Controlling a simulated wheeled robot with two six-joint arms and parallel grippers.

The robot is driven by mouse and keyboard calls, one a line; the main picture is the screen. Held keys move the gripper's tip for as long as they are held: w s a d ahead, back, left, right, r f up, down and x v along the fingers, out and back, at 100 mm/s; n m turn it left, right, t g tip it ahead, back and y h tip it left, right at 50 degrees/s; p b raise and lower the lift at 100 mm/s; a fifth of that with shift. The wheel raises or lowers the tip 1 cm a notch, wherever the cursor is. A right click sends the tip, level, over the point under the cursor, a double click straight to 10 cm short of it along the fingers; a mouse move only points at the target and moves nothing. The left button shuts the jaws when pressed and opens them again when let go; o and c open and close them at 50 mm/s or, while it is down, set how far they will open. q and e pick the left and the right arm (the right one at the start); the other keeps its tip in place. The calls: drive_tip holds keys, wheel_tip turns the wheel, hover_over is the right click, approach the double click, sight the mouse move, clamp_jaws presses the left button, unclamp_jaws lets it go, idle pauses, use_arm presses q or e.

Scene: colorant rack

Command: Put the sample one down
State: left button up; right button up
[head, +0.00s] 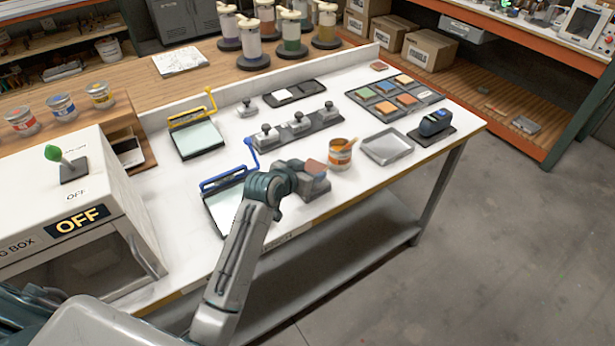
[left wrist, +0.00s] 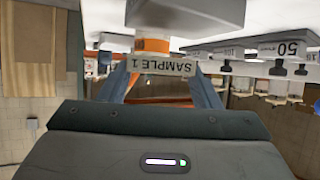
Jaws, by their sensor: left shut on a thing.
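My left gripper (head: 311,174) reaches in over the front of the white table. It is shut on sample one (head: 316,165), a small piece with a reddish-brown top. In the left wrist view, which is upside down, its "SAMPLE 1" label (left wrist: 172,66) shows between the two fingers. A grey block (head: 316,187) is under or close beside the gripper. I cannot tell whether sample one touches it. An orange paint can (head: 340,155) with a stick stands just behind and right of the gripper. My right gripper is not in view.
A grey tray (head: 388,148) lies right of the can. Knobbed weights on a dark stand (head: 298,129) are behind. A blue-handled frame (head: 226,205) is left. A swatch tray (head: 397,99) and a dark device (head: 433,125) are to the right. The table's front edge is close.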

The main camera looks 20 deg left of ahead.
use_arm(q)
wheel_tip(320, 180, down, 4)
drive_tip(key=shift+r+p, duration=0.25)
drive_tip(key=shift+p, duration=0.45)
drive_tip(key=shift+f, duration=0.1)
drive_tip(key=o, duration=0.9)
drive_tip(key=shift+o, duration=0.2)
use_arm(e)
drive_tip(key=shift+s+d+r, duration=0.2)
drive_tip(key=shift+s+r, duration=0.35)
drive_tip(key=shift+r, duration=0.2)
use_arm(q)
drive_tip(key=b+v, duration=0.2)
drive_tip(key=v, duration=1)
drive_tip(key=shift+b, duration=0.4)
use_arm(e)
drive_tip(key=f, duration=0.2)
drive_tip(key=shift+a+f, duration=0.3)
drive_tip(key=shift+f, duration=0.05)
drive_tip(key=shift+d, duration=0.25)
